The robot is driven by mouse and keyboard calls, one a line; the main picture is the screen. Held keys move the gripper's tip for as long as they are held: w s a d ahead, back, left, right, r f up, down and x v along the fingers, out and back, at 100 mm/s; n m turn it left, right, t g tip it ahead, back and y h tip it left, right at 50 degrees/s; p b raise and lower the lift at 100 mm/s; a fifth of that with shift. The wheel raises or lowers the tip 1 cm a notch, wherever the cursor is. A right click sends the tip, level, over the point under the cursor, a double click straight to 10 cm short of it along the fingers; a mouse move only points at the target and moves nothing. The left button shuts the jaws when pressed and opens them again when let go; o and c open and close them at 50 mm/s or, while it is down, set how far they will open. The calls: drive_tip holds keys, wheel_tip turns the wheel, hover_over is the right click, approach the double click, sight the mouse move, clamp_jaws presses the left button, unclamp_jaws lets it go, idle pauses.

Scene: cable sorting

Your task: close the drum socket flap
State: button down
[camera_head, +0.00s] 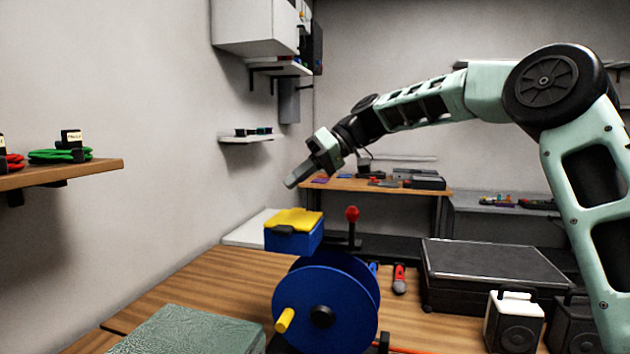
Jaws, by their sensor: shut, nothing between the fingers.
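The blue cable drum (300,290) stands on the wooden table with its round face toward me and a yellow handle (285,320) at lower left. A blue socket box (290,243) sits on top of the drum. The yellow flap (294,219) lies over the top of the box, looking nearly flat; I cannot tell whether it is fully down. My gripper (291,183) is shut and empty, in the air above the flap and apart from it, pointing down and left.
A red-knobbed lever (352,214) rises just right of the box. A black case (490,272), a white speaker-like box (512,320) and a red-handled tool (399,279) lie to the right. A green textured block (190,333) is at front left. A wall shelf (85,175) holds cables.

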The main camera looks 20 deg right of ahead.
sight(280, 228)
drive_tip(key=s+f+n+t+h+b, duration=0.1)
drive_tip(key=f+b, duration=0.1)
drive_tip(key=b, duration=0.2)
drive_tip(key=s+a+f+n+t+h+b, duration=0.1)
drive_tip(key=f+b, duration=0.2)
drive_tip(key=b, duration=0.2)
drive_tip(key=s+a+f+t+h+b, duration=0.1)
drive_tip(key=f+b, duration=0.1)
drive_tip(key=b, duration=0.3)
drive_tip(key=shift+s+a+f+n+t, duration=0.2)
drive_tip(key=shift+n+t, duration=0.2)
